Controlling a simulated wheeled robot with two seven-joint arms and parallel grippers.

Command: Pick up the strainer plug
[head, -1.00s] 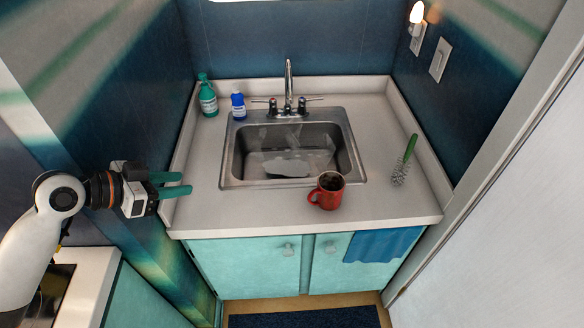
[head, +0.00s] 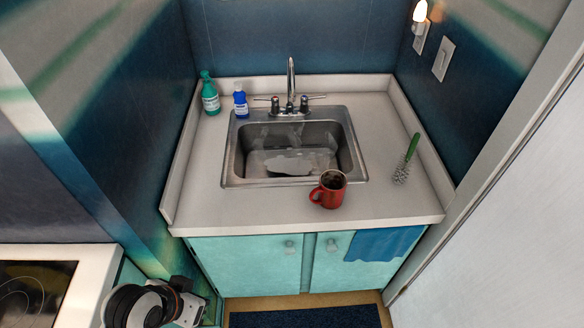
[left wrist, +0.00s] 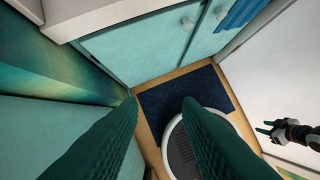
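I cannot make out a strainer plug in any view. The steel sink (head: 228,150) has a pale, shiny patch on its floor, and its drain cannot be told apart. A red mug (head: 334,196) with dark contents stands on the counter at the sink's front right; I cannot tell what is in it. My left gripper (left wrist: 158,106) is open and empty, its green fingers wide apart, pointing down towards the floor.
A green bottle (head: 210,97) and a blue bottle (head: 240,102) stand at the counter's back left. A green-handled brush (head: 405,160) lies at the right. The faucet (head: 291,85) rises behind the sink. A blue towel (head: 382,244) hangs on the cabinet front.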

